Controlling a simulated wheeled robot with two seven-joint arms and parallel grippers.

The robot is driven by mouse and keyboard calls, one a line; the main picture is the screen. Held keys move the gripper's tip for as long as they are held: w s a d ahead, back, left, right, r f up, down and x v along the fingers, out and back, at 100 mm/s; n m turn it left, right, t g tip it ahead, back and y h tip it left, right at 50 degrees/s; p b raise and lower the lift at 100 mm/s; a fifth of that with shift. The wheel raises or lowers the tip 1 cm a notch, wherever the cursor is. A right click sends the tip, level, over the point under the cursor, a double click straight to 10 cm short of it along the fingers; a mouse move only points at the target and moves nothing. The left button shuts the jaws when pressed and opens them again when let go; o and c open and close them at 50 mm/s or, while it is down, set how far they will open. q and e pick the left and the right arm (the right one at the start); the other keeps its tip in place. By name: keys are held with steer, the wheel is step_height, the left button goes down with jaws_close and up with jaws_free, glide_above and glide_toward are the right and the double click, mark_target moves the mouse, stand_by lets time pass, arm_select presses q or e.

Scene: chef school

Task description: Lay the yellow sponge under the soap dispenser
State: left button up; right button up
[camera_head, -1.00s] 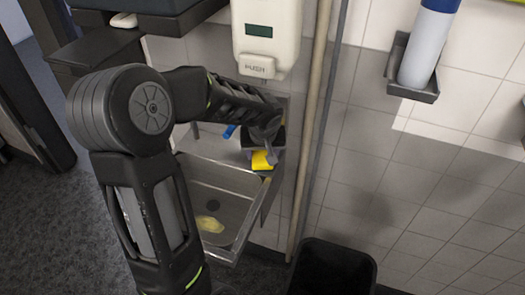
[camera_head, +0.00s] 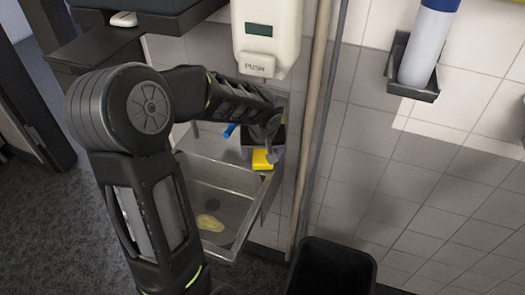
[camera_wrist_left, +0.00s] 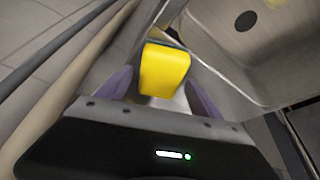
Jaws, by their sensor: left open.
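The yellow sponge (camera_head: 262,160) is at the right rim of the metal sink, below the white soap dispenser (camera_head: 266,38) on the wall. In the left wrist view the sponge (camera_wrist_left: 164,71) shows large, between the two purple-grey fingers of my left gripper (camera_wrist_left: 160,88). That gripper, also in the head view (camera_head: 264,150), is open around the sponge. Whether a finger touches it cannot be told. What lies directly beneath the sponge is hidden. My right gripper is not in view.
The metal sink (camera_head: 226,176) has a pale yellowish patch in its basin. A blue-handled item (camera_head: 230,131) lies near its back. Poles (camera_head: 311,130) stand right of the sink. A black bin (camera_head: 330,268) is on the floor. A blue-and-white bottle (camera_head: 427,43) sits in a wall holder.

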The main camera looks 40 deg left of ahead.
arm_select(q)
steer(key=v, duration=1.1)
steer(key=shift+s+d+r+b, duration=0.15)
steer(key=shift+d+r+b, duration=0.05)
steer(key=shift+r+b, duration=0.15)
